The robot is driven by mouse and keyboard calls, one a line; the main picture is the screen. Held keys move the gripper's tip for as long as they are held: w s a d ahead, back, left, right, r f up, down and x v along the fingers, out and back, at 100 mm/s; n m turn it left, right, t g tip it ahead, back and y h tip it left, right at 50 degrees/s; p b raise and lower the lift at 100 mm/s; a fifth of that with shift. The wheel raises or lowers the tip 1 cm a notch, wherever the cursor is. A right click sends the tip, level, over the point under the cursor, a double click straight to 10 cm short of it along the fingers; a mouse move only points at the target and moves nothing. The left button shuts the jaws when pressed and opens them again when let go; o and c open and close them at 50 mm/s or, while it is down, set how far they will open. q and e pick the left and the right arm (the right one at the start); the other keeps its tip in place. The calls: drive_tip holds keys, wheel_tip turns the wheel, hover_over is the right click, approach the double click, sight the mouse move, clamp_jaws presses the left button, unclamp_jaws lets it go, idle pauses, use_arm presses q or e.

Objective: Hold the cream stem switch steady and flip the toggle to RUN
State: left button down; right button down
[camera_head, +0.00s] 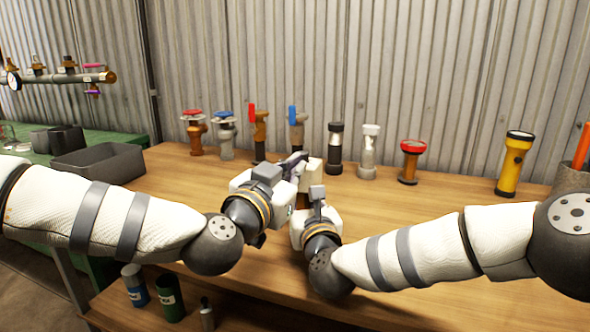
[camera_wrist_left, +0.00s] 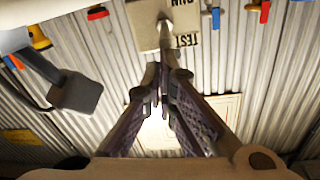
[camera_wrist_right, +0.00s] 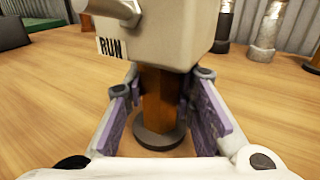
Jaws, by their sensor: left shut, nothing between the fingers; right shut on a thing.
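The cream stem switch stands upright on the bench. In the right wrist view its boxy cream head (camera_wrist_right: 170,35) sits on a brown stem (camera_wrist_right: 158,95) with a round dark base (camera_wrist_right: 158,141). A RUN label and the grey toggle (camera_wrist_right: 115,10) show on its left side. My right gripper (camera_wrist_right: 160,98) is shut around the stem below the head. In the left wrist view the head (camera_wrist_left: 145,25) has TEST and RUN labels beside the toggle (camera_wrist_left: 165,27). My left gripper (camera_wrist_left: 160,75) is shut and empty, its tips close to the toggle's end; contact is unclear. In the head view, my grippers (camera_head: 297,160) largely hide the switch.
Several valves and torches line the back of the bench, including a red-topped one (camera_head: 410,160) and a yellow torch (camera_head: 514,163). A grey bin (camera_head: 98,163) stands at left.

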use_arm(q)
drive_tip(key=shift+s+a+f+t, duration=0.2)
drive_tip(key=shift+f+t, duration=0.3)
drive_tip(key=shift+t, duration=0.5)
drive_tip(key=shift+s+f+t+h, duration=0.4)
drive_tip(key=shift+f+h, duration=0.1)
drive_tip(key=shift+f, duration=0.1)
drive_tip(key=v, duration=0.9)
drive_tip(key=shift+s+d, duration=0.2)
drive_tip(key=shift+s, duration=0.15)
drive_tip(key=shift+r, duration=0.1)
